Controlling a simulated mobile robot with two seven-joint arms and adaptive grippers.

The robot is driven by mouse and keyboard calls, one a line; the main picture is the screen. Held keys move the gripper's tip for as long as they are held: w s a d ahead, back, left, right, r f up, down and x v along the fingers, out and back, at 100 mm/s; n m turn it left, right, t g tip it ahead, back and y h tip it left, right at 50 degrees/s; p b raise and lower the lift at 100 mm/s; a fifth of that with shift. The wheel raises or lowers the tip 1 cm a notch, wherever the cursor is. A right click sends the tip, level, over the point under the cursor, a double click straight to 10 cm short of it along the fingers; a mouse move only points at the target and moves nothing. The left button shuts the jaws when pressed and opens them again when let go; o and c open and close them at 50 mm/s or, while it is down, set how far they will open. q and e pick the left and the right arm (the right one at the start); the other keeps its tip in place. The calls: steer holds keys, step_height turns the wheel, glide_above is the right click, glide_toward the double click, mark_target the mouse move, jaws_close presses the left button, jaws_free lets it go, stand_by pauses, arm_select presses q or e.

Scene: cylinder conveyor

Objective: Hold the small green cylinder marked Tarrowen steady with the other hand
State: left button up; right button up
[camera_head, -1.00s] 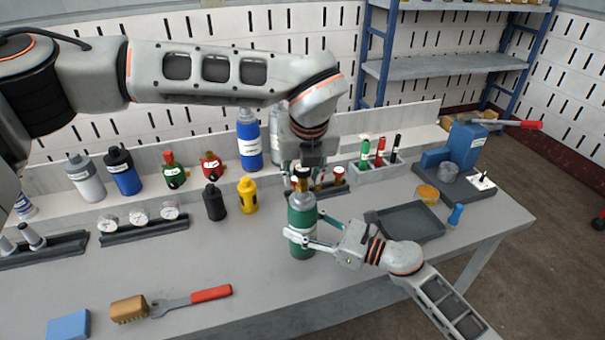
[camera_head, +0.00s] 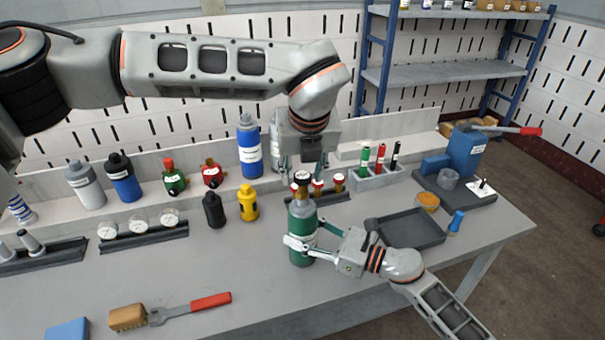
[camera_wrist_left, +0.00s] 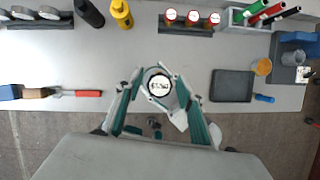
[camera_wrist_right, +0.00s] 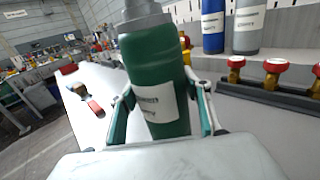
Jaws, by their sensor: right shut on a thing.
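The small green cylinder (camera_head: 302,222) stands upright on the bench, with a grey shoulder and a valve on top. Its white label shows in the right wrist view (camera_wrist_right: 152,105), too blurred to read surely. My right gripper (camera_head: 299,246) is shut around its body from the right, with a finger on each side. My left gripper (camera_head: 303,166) points down above the valve, its fingers spread and empty. In the left wrist view the round valve top (camera_wrist_left: 159,85) sits between and below the open fingers.
Behind stand red-topped valves (camera_head: 338,182), a yellow bottle (camera_head: 248,201) and a black bottle (camera_head: 214,210). A dark tray (camera_head: 412,228) lies to the right. A brush (camera_head: 128,317) and a red-handled tool (camera_head: 210,300) lie front left.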

mark_target(303, 188)
arm_select(q)
steer(key=shift+f, duration=0.15)
steer(key=shift+f, duration=1.15)
jaws_close()
steer(key=n+y, duration=0.1)
steer(key=n, duration=0.2)
steer(key=shift+d, duration=0.1)
steer(key=n+g+y, duration=0.1)
steer(key=n, duration=0.2)
